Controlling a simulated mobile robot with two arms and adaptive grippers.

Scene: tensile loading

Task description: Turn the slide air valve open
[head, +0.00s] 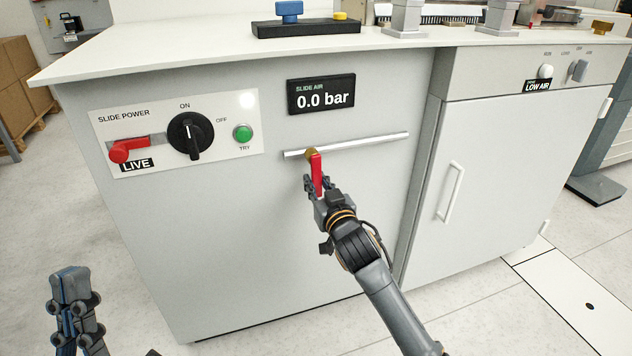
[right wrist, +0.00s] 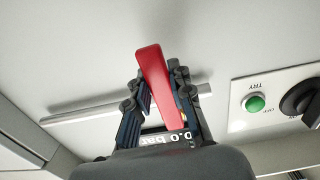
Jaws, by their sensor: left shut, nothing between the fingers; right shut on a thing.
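The slide air valve has a red lever (head: 317,172) on a brass body (head: 312,153), set on a silver pipe (head: 370,142) across the cabinet front. The lever hangs down, nearly at a right angle to the pipe. My right gripper (head: 318,187) is shut on the red lever. In the right wrist view the lever (right wrist: 160,85) stands between the fingers. The slide air display (head: 322,94) above reads 0.0 bar. My left gripper (head: 70,285) is shut and empty, low at the left, away from the cabinet.
A slide power panel (head: 235,105) with a red switch marked LIVE, a black knob (head: 190,136) and a green button (head: 242,132) is left of the valve. A cabinet door with a white handle (head: 450,192) and a LOW AIR label (head: 538,86) is at the right.

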